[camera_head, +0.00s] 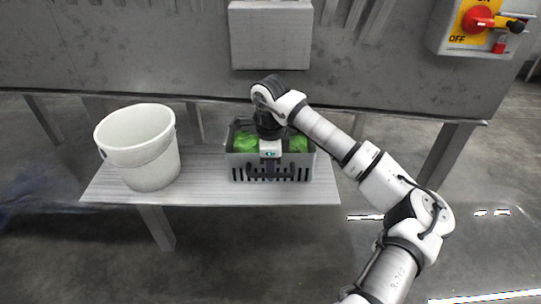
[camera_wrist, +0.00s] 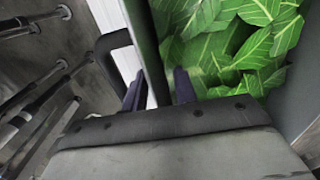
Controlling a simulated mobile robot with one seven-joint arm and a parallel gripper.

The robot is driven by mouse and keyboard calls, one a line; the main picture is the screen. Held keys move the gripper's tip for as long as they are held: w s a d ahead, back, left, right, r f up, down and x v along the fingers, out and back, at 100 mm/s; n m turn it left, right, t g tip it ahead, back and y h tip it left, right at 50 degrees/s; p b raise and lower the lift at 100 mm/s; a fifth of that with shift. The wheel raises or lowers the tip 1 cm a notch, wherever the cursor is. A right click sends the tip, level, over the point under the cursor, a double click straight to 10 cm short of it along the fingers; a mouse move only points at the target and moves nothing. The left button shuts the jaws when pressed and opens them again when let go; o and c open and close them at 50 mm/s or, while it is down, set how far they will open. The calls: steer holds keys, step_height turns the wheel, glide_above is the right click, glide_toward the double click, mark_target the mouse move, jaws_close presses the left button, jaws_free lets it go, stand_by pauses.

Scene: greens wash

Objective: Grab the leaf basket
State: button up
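The leaf basket (camera_head: 238,172) is a grey slotted crate of green leaves (camera_head: 245,142) on the low bench. In the wrist view its wall (camera_wrist: 152,45) runs up the middle, with leaves (camera_wrist: 235,45) on the right and a dark handle-like bar (camera_wrist: 108,48) on the left. My gripper (camera_wrist: 158,90) has one dark finger on each side of this wall. The fingers are apart, with narrow gaps seeming to show beside the wall. In the head view my gripper (camera_head: 270,168) is over the basket's near side, and my wrist hides part of the leaves.
A white bucket (camera_head: 150,165) stands to the left on the pale bench (camera_head: 205,185). A grey steel trough (camera_head: 160,50) rises behind, with a box-like panel (camera_head: 270,38) above the basket. A red and yellow switch (camera_head: 478,22) is at upper right.

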jaws_close()
stand_by(1.4)
